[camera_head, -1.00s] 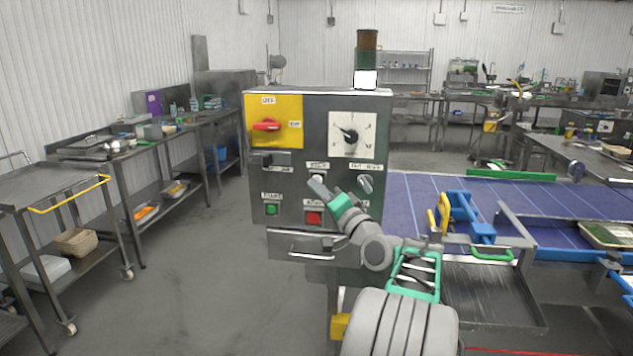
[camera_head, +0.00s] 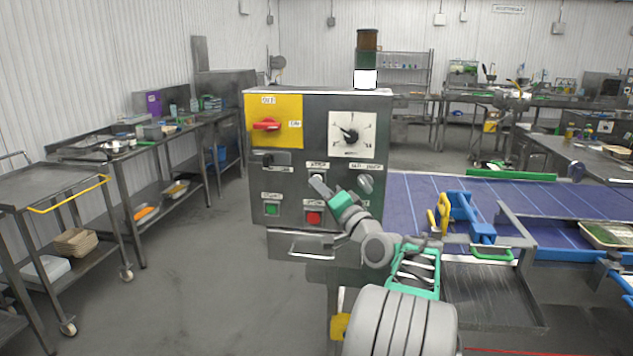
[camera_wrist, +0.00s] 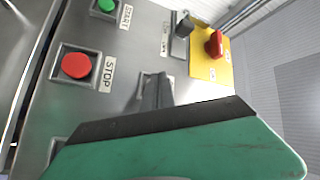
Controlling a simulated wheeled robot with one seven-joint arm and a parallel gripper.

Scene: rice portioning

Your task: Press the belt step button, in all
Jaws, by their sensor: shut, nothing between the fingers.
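The grey control box (camera_head: 290,215) stands ahead with its front panel facing me. The belt step button (camera_head: 319,177) is a small pale button under a white label, above the red stop button (camera_head: 314,218). My gripper (camera_head: 315,180) is shut and empty, its tips right at the step button and covering part of it. In the wrist view my gripper's fingers (camera_wrist: 157,80) overlap a square button surround, and the button itself is hidden behind them. I cannot tell whether the tips touch or press it.
A green start button (camera_head: 271,210) is at lower left. A red switch on a yellow plate (camera_head: 284,111), a dial (camera_head: 351,134) and a small knob (camera_head: 365,183) share the panel. The purple conveyor belt (camera_head: 420,205) runs off to the right.

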